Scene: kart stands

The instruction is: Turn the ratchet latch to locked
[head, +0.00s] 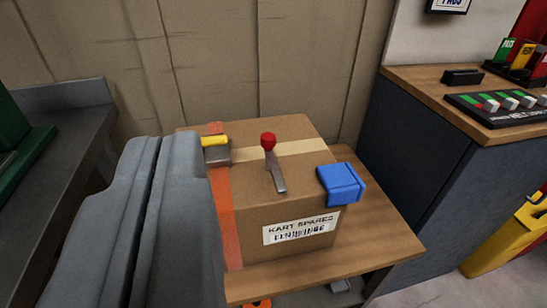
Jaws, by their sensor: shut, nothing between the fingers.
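A cardboard box (285,215) labelled KART SPARES sits on a wooden-topped stand (375,245). An orange strap (222,205) runs over its left side. On the strap at the back left is a grey ratchet buckle with a yellow handle (215,142). A grey lever with a red knob (268,140) stands up from the box's top, tilted. I cannot tell from the picture which of these is the ratchet latch. My gripper (168,142) is large in the left foreground, its grey fingers together and empty. It hides part of the box's left side.
A blue block-like piece (341,184) sits at the box's right corner. A wooden-topped counter (440,85) with a switch panel (503,105) stands at the right. A grey bench (60,130) is at the left. A wall is close behind the box.

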